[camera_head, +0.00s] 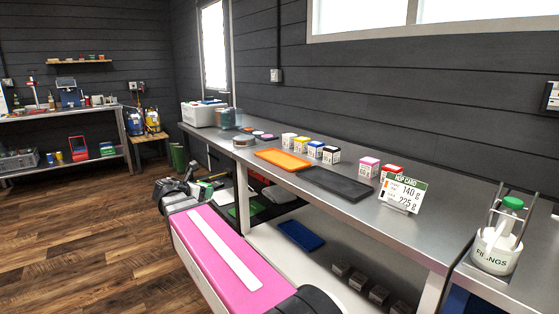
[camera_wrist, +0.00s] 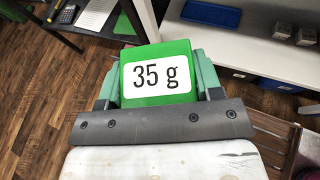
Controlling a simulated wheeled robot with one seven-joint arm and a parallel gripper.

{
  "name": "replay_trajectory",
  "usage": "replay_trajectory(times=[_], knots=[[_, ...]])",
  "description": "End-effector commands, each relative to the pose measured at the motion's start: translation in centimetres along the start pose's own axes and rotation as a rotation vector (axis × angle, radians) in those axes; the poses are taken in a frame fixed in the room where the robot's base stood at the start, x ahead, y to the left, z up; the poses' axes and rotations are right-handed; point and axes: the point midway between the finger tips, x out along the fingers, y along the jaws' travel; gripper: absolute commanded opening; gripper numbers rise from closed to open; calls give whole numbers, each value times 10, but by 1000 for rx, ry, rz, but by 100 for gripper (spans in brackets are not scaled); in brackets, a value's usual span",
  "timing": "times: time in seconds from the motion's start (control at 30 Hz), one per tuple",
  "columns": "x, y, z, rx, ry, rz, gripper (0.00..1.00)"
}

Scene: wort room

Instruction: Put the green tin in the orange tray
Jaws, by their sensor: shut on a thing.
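The green tin (camera_wrist: 157,55), with a white label reading "35 g", sits between the fingers of my gripper (camera_wrist: 156,76) in the wrist view. My gripper is shut on it. The orange tray (camera_head: 283,158) lies flat and empty on the steel bench in the head view. My gripper (camera_head: 180,188) is low in front of the bench there, to the left of the tray and apart from it.
Several small coloured tins, among them a pink tin (camera_head: 368,167), stand behind the trays. A black tray (camera_head: 335,184) lies right of the orange one. A hop card (camera_head: 403,192) and a white pot (camera_head: 495,252) are further right. A blue tray (camera_head: 300,235) lies on the shelf below.

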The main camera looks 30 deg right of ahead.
Motion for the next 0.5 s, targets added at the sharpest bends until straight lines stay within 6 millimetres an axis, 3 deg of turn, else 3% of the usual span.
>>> replay_trajectory(times=[0.03, 0.17, 0.4, 0.5], knots=[[18, 6, 27, 20, -4, -36, 33], [54, 0, 87, 53, -4, -121, 33], [112, -28, 198, 110, 2, -267, 33], [128, -42, 235, 129, 7, -313, 33]])
